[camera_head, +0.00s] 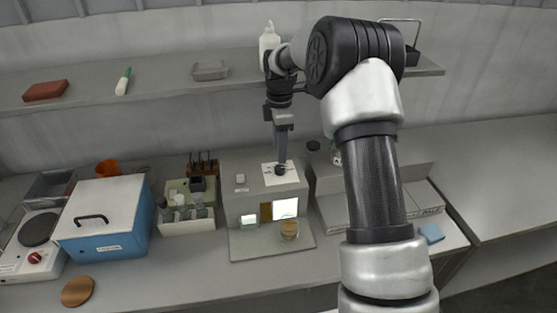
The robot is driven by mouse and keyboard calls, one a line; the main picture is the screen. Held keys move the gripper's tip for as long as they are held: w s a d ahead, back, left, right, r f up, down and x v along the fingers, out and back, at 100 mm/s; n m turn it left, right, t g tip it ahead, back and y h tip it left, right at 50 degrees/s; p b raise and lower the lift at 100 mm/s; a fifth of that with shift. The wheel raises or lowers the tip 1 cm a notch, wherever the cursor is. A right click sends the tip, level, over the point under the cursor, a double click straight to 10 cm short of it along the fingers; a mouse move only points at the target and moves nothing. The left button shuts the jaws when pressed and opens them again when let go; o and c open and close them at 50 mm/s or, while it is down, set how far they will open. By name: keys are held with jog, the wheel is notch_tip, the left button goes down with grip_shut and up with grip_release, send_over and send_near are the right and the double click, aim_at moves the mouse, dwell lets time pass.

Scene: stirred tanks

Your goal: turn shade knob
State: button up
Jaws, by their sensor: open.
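A small dark knob (280,170) sits on a white plate (270,180) on top of a grey box-like unit (240,207) on the bench. I take it to be the shade knob. The unit's front has two bright windows and a brown panel between them. My gripper (281,158) points down from above, with its fingertips at or just over the knob. I cannot tell whether they touch it. The fingers look narrow from this side and the gap between them is not clear. Part of the knob is hidden by the fingers.
A small switch-like block (240,178) is on the unit's top left. A round tan item (289,229) lies on its front ledge. A bottle rack (187,213) and blue-sided box (103,218) stand left. A shelf (150,88) runs above, behind my arm. Bare bench lies far right.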

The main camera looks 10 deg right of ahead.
aim_at(280, 167)
notch_tip(280, 167, down, 6)
jog(key=shift+s+f+p, duration=0.1)
jog(key=shift+p, duration=0.3)
jog(key=c, duration=1.1)
